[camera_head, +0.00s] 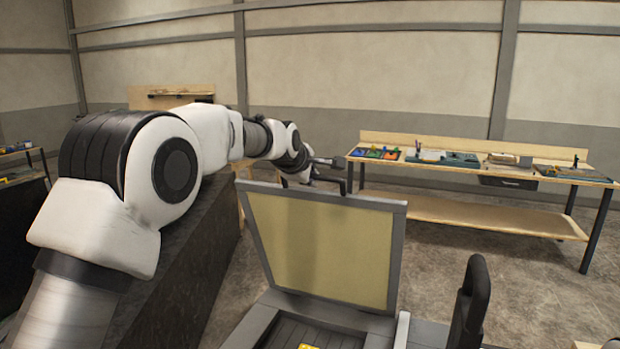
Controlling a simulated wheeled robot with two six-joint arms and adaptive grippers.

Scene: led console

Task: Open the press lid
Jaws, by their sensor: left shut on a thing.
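The press lid (318,245) stands raised and tilted back at the lower middle of the head view, with a grey frame around a pale yellow inner panel. The grey press base (350,318) shows below it at the bottom edge, with part of a yellow thing (308,346) inside. My left gripper (328,172) is at the lid's upper edge, shut on the lid; its exact grip is partly hidden behind the frame. My right gripper is out of view.
A black upright handle (470,305) stands right of the lid. A dark block (195,265) lies under my left arm. A wooden workbench (480,215) with trays and tools stands along the back wall. The floor between is clear.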

